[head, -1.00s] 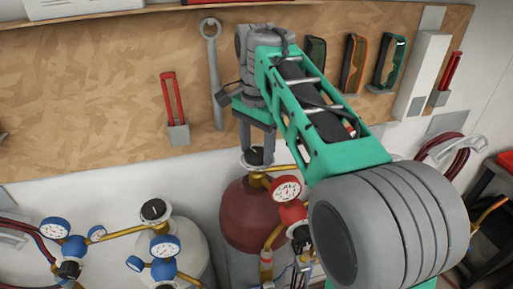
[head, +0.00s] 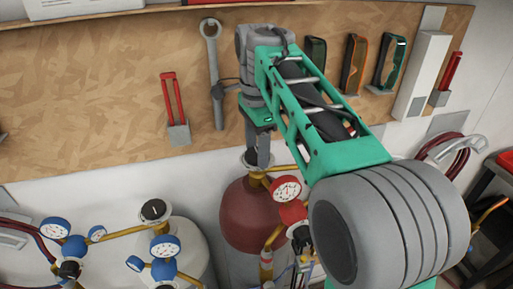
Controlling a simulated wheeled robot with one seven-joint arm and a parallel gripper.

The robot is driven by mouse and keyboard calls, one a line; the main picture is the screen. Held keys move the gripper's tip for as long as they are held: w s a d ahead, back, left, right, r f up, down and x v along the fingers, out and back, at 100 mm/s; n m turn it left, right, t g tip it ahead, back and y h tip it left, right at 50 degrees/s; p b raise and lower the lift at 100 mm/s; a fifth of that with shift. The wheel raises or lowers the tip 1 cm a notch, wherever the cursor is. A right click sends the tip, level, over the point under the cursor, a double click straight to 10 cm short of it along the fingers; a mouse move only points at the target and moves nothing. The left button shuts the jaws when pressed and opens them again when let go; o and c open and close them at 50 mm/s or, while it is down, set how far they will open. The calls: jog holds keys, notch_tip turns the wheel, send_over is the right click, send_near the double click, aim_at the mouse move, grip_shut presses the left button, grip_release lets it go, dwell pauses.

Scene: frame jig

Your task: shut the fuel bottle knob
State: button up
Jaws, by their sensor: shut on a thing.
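The dark red fuel bottle (head: 246,212) stands against the wall, below the middle of the pegboard. Its knob sits at the top of its brass valve (head: 260,178) and is mostly hidden behind my fingers. My gripper (head: 258,156) points down from above and is shut on the knob. The fingers now look nearly one in front of the other in the head view. The knob's exact turn angle cannot be seen.
A red gauge (head: 286,189) and regulator stand close to the right of the valve. A white bottle (head: 183,245) with a black knob (head: 154,211) and blue gauges is to the left. A wrench (head: 212,75) hangs on the pegboard (head: 90,85) behind my wrist.

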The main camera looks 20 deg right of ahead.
aim_at(256, 153)
jog(key=o, duration=1.4)
notch_tip(256, 153, up, 8)
jog(key=shift+f, duration=0.1)
jog(key=shift+a, duration=0.1)
